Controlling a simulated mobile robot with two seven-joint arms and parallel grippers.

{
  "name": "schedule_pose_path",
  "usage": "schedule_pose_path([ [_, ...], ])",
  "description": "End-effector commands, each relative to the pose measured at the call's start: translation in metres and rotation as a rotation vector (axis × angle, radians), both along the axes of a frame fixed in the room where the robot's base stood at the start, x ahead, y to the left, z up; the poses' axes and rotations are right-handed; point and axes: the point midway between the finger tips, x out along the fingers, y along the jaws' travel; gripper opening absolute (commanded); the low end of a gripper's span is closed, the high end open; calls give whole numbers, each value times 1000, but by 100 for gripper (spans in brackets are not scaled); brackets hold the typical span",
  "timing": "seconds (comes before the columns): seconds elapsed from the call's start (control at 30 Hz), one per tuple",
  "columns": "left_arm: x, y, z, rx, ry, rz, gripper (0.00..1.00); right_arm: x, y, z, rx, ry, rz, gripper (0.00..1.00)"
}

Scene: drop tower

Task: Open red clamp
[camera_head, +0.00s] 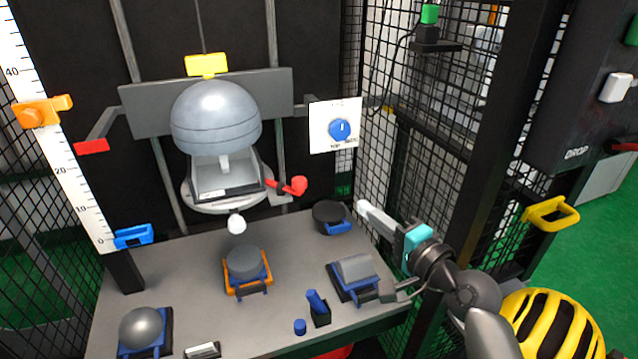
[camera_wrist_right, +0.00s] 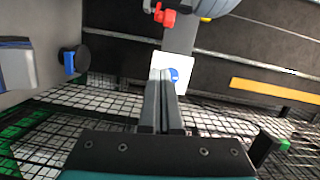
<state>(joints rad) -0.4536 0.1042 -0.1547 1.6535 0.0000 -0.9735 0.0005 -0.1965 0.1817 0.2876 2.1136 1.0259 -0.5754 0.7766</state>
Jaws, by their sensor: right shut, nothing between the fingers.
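The red clamp (camera_head: 290,186) is a small red lever on the right edge of the round grey plate under the grey dome. Its handle points right. It also shows at the top of the right wrist view (camera_wrist_right: 163,15). My right gripper (camera_head: 362,207) is to the right of the clamp and lower in the head view, apart from it. It is shut and empty, and its fingers (camera_wrist_right: 162,80) show in the wrist view against the white card. My left gripper is not in view.
A white card with a blue knob (camera_head: 339,129) is mounted right of the dome (camera_head: 216,115). The grey table (camera_head: 200,275) holds several fixtures, including a black disc with a blue handle (camera_head: 330,215). Black mesh walls (camera_head: 400,170) stand at the right. A red pointer (camera_head: 91,146) is at left.

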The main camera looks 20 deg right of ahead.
Motion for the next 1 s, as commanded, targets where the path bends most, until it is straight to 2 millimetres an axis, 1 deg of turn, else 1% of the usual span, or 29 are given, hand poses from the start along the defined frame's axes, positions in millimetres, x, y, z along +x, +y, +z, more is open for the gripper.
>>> schedule_pose_path([
  [0.03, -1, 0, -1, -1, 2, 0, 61, 1, -3, 5, 21, -10, -6, 0],
  [0.1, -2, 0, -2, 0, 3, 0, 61, 2, -5, 8, 37, -18, -11, 0],
  [0.43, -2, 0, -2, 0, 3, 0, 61, 3, -4, 8, 37, -18, -11, 0],
  [0.57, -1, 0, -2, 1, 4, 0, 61, 8, -3, 7, 37, -18, -11, 0],
  [0.73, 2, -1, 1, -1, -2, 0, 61, 27, 1, 8, 37, -21, -11, 0],
  [0.8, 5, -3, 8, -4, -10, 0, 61, 37, 4, 7, 36, -20, -11, 0],
  [1.0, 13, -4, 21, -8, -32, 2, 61, 66, 10, 6, 37, -20, -11, 0],
])
